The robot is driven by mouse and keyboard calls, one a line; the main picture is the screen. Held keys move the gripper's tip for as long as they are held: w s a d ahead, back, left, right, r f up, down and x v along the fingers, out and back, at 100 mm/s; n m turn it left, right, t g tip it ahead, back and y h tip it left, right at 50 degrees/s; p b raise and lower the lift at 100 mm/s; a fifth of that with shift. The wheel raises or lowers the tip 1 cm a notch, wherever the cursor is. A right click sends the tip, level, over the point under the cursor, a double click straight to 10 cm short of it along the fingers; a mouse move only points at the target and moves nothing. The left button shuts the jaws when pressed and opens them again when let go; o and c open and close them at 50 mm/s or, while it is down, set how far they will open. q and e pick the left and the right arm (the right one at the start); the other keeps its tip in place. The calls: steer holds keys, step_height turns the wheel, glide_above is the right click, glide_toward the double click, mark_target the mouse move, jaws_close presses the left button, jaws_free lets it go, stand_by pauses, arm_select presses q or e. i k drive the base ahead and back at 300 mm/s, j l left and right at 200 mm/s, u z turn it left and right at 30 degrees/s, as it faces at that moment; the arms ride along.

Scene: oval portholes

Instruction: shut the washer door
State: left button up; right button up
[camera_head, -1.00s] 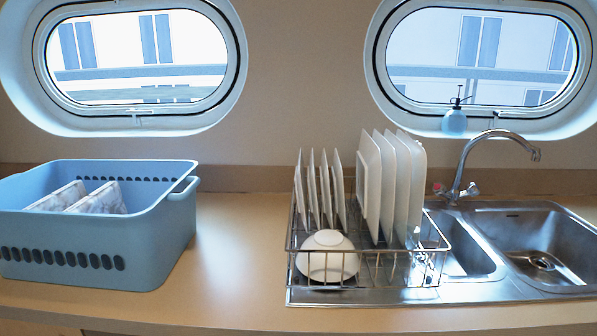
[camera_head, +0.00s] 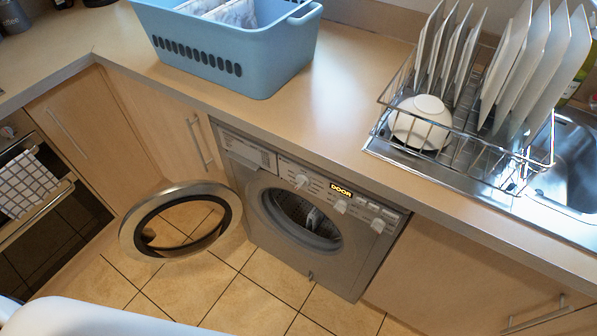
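The grey washer (camera_head: 335,255) stands under the counter in the middle of the camera_head view. Its round door (camera_head: 137,242) is a grey ring with a see-through middle. The door stands wide open, swung out to the left of the washer's round opening (camera_head: 300,218). Neither gripper is in view. A white rounded part at the bottom left edge looks like part of my own body.
A blue basket (camera_head: 245,50) and a dish rack (camera_head: 455,150) with plates and a bowl (camera_head: 420,122) stand on the counter (camera_head: 330,110). An oven (camera_head: 35,200) with a checked towel is at the left. Tiled floor (camera_head: 235,285) before the washer looks clear.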

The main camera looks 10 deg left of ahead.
mark_target(134, 239)
steer(key=l+u, duration=0.3)
steer(key=k+j, duration=0.1)
steer(key=j, duration=0.3)
steer(key=k+j+z, duration=0.15)
steer(key=j, duration=0.7)
steer(key=k+j+z, duration=0.1)
steer(key=j, duration=0.3)
steer(key=k, duration=0.1)
